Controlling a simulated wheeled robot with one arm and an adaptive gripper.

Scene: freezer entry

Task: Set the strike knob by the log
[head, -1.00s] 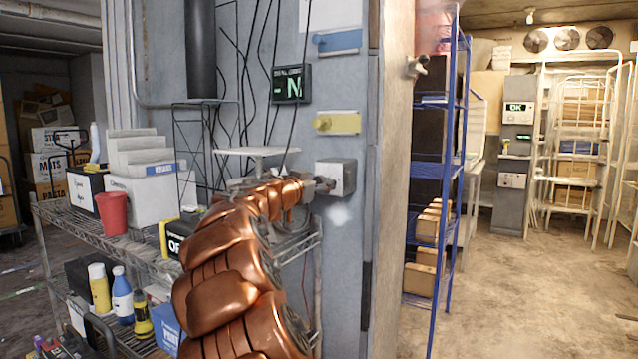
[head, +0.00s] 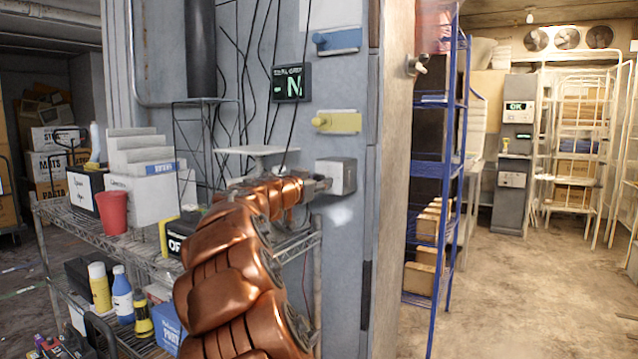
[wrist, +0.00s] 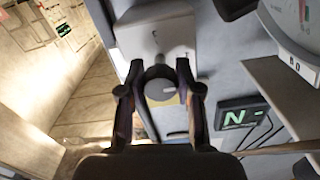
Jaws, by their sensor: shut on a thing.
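A grey round knob (wrist: 159,86) with a pale mark on its face sits on a light grey box (wrist: 155,35) in the wrist view. My gripper (wrist: 158,76) is closed around the knob, one finger on each side. In the head view my gripper (head: 322,186) is at the left side of the same wall box (head: 343,175), and the knob is hidden there. A dark display (head: 292,84) with a green N hangs on the wall above; it also shows in the wrist view (wrist: 245,120). I cannot make out a written log.
A blue-tagged lever (head: 337,41) and a yellow-tagged lever (head: 337,122) are on the wall above the box. A loaded wire shelf (head: 130,240) stands left. A blue rack (head: 448,200) stands right of the wall end, with open floor beyond.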

